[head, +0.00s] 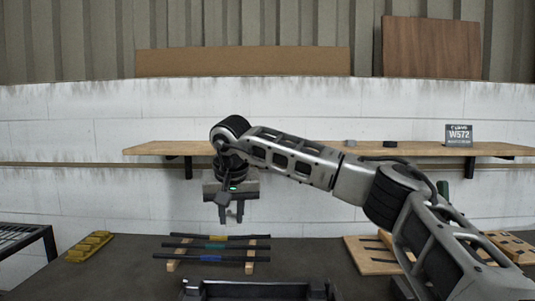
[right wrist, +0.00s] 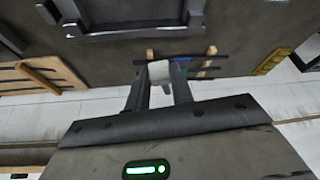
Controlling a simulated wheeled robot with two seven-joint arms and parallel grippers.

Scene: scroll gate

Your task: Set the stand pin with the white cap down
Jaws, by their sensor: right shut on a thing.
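My right gripper (head: 231,217) hangs pointing down in the head view, above and behind the rack of dark rods. In the right wrist view its two fingers (right wrist: 159,88) are shut on a small white piece, which looks like the white cap (right wrist: 158,70) of the stand pin. The rest of the pin is hidden or too small to make out. The held piece is apart from the table, in the air. My left gripper is not in view.
Dark rods with yellow and blue bands (head: 206,258) lie across two wooden strips (head: 250,258). A dark tray (head: 258,290) is at the front. Wooden boards (head: 370,255) lie at right, a yellow block (head: 88,246) at left. A wall shelf (head: 300,149) runs behind my arm.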

